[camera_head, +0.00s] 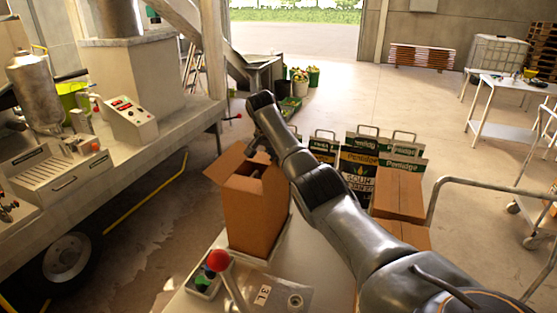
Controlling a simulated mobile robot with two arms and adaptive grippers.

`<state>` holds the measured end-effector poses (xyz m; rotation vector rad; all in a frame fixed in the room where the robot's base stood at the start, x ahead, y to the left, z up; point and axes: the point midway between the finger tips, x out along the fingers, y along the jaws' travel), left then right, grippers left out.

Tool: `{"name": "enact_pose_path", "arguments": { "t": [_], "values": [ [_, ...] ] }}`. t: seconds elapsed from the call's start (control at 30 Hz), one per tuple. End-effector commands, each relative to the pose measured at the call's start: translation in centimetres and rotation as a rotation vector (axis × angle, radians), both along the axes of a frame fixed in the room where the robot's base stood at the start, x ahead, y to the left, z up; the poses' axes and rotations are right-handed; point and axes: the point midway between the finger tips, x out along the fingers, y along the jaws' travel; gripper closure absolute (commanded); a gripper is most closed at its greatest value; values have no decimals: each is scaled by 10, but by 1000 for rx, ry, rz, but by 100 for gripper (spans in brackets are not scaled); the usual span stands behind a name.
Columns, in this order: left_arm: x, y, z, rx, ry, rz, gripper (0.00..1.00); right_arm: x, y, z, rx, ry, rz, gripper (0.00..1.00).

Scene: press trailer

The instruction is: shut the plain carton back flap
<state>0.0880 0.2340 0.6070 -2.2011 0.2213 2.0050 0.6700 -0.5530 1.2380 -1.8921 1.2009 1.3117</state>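The plain brown carton (252,218) stands upright on a pale work surface (190,300) in the middle of the view. Its top is at least partly open, and a flap (226,161) stands up at the left back. Something brown shows inside the opening, too small to make out. My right arm reaches in from the lower right, and my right gripper (260,150) points down at the carton's back top edge. The gripper and wrist hide part of the back flap. I cannot tell whether the fingers touch it or are open. My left gripper is not in view.
Open floor lies between.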

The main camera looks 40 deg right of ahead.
Motion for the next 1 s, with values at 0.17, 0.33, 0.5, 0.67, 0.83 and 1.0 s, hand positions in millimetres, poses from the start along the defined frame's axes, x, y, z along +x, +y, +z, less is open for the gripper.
{"name": "enact_pose_path", "arguments": {
  "t": [0.17, 0.33, 0.5, 0.67, 0.83, 1.0],
  "values": [
    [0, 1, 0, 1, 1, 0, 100, 2, 1, 1, -10, 18, 1, 100],
    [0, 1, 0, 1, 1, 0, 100, 2, 1, 0, -14, 25, 1, 100],
    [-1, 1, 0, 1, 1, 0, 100, 2, 1, 0, -14, 25, 1, 100],
    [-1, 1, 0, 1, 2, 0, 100, 2, 1, 0, -14, 24, 2, 94],
    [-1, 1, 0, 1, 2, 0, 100, 2, 1, 0, -14, 24, 2, 75],
    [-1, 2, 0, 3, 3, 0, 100, 2, 1, 0, -13, 25, 1, 75]
  ]
}}
